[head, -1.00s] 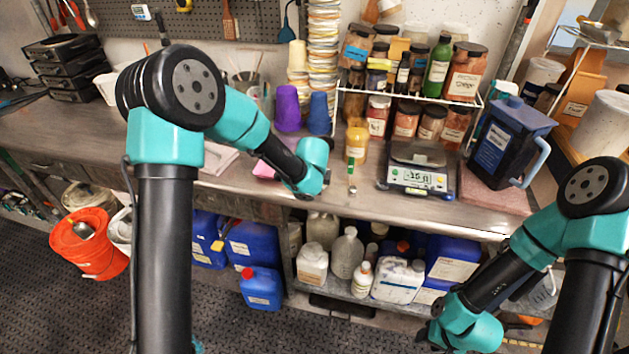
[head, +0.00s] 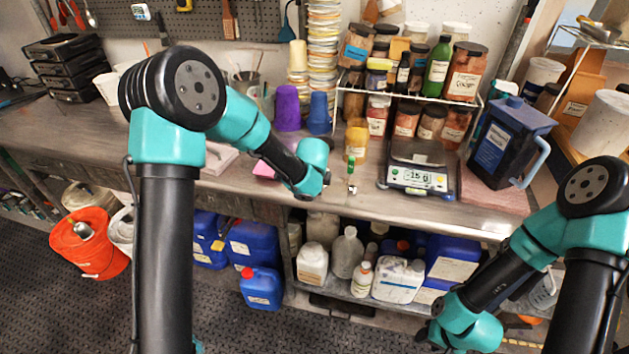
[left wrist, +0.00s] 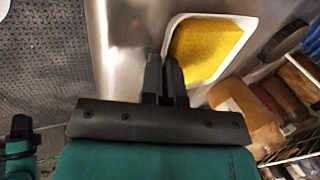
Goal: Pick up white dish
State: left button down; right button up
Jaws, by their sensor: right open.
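The white dish (left wrist: 239,22) is a squarish dish with rounded corners, filled with yellow, in the left wrist view. My left gripper (left wrist: 164,58) is at its near left corner, with the two fingers close together and the rim running in between them. In the head view the left arm's end hangs over the bench's front edge, and the arm hides the dish and the fingertips. My right gripper (head: 428,337) is low at the bottom right, in front of the shelf under the bench, open and away from the dish.
A digital scale (head: 418,178), a yellow jar (head: 356,143) and a small green-topped item (head: 351,175) stand right of the left arm's end. Purple (head: 287,108) and blue (head: 319,114) cups are behind. A blue jug (head: 505,140) stands on the right.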

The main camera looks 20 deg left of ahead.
pick_arm(q)
jog(key=shift+r, duration=0.1)
jog(key=shift+r, duration=1.65)
jog(key=s+d, duration=0.2)
jog(key=s, duration=0.5)
jog(key=s+d+r, duration=0.1)
jog(key=s+d, duration=0.1)
jog(key=s, duration=0.6)
jog(key=shift+s+r, duration=0.25)
jog(key=w+d+n+g+y, duration=0.3)
jog(key=w+d+n, duration=0.3)
jog(key=w+n, duration=0.4)
jog(key=shift+d+f+n+y, duration=0.2)
jog(key=shift+n+y, duration=0.3)
jog(key=shift+n, duration=1.2)
